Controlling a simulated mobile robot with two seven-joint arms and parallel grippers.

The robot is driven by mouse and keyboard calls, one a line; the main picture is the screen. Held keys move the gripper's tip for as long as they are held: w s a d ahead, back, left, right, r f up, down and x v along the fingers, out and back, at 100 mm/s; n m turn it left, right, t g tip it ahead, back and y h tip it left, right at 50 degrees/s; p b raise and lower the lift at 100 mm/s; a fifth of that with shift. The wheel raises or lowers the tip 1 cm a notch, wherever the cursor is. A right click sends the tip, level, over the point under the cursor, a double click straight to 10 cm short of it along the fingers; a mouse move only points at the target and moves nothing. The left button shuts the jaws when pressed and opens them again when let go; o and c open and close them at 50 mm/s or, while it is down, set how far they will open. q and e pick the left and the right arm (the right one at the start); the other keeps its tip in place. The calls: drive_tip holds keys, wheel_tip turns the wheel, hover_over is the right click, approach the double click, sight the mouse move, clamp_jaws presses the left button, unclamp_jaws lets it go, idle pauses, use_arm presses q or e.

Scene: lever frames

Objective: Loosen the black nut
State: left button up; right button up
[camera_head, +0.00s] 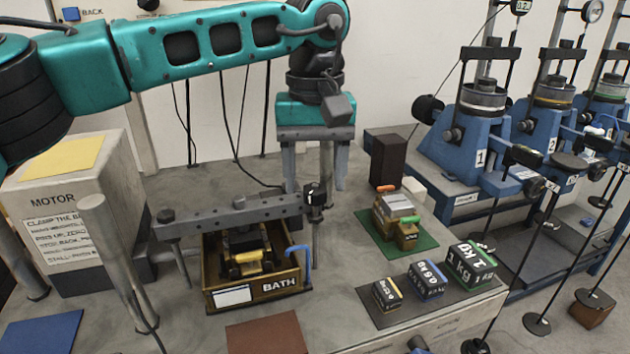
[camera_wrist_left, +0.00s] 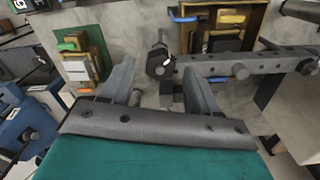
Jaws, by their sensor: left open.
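A black nut (camera_head: 313,190) with a pale mark sits at the right end of a grey lever bar (camera_head: 230,212) with several holes. In the left wrist view the nut (camera_wrist_left: 160,62) looks dark and faceted, at the end of the bar. My left gripper (camera_head: 316,184) is open, pointing down above that end. In the left wrist view its two fingers (camera_wrist_left: 158,88) are spread, with the nut seen between and just beyond their tips. I cannot tell whether either finger touches it. My right gripper is not in view.
Below the bar stands a wooden box marked BATH (camera_head: 278,285) with a blue hook at its right. A MOTOR block (camera_head: 60,215) stands left. Labelled weights (camera_head: 425,280) lie on a dark mat at right, with blocks on a green mat (camera_head: 380,240) behind. Blue numbered machines (camera_head: 480,145) stand beyond.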

use_arm(q)
drive_tip(key=shift+f, duration=0.7)
drive_tip(key=shift+c, duration=0.4)
drive_tip(key=c, duration=1)
